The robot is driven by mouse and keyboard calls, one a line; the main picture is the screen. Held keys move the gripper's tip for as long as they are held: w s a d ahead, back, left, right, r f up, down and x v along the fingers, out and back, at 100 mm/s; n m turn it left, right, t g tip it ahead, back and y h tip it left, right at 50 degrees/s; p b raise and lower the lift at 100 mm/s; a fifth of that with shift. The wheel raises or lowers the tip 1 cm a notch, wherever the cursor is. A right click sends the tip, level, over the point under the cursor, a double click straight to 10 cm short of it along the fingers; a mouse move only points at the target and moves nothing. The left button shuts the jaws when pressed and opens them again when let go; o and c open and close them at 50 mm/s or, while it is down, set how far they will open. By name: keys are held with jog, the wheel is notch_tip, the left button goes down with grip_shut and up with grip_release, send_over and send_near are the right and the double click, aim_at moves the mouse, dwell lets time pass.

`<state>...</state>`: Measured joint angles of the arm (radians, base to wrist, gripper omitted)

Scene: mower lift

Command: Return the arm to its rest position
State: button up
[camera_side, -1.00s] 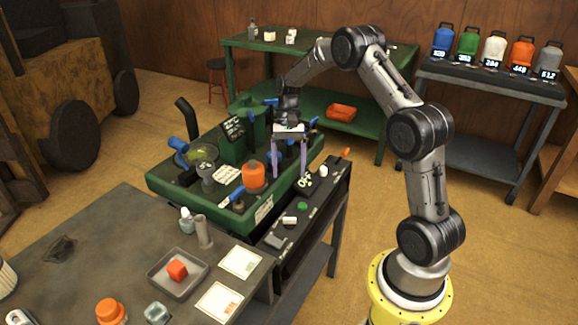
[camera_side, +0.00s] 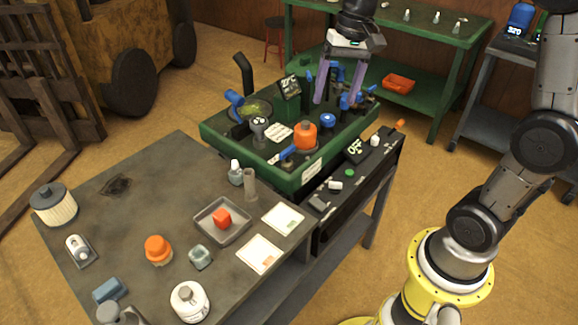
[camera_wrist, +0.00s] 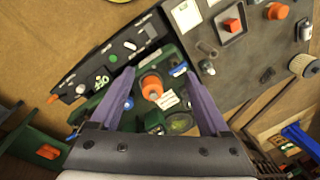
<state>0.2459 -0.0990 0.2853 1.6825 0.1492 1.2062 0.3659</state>
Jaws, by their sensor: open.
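My gripper (camera_side: 337,103) hangs above the back right part of the green machine deck (camera_side: 222,140), fingers pointing down. Its two purple fingers are spread apart with nothing between them. In the wrist view my gripper (camera_wrist: 160,74) is open, and the orange cap (camera_wrist: 151,87) on the deck shows between and below the fingers. In the side view the orange cap (camera_side: 305,135) stands near the deck's front edge, left of the gripper. My arm rises out of the top of the side view, so its upper part is hidden.
A narrow black panel (camera_side: 330,205) with a green button runs along the deck's right side. The grey table (camera_side: 135,210) in front holds a tray (camera_side: 240,233) with a red cube and several containers. A green bench (camera_side: 465,50) stands behind.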

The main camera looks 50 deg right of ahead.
jog(key=s+a+r+n+t, duration=0.2)
jog(key=s+a, duration=0.1)
jog(key=s, duration=0.3)
jog(key=s+a+r+n+t, duration=0.1)
jog(key=s+a+r+n, duration=0.15)
jog(key=s, duration=0.35)
jog(key=s+f+n+t+h, duration=0.1)
jog(key=s+f+n, duration=0.2)
jog(key=s+f, duration=0.2)
jog(key=shift+s+f, duration=0.4)
jog(key=shift+s, duration=0.05)
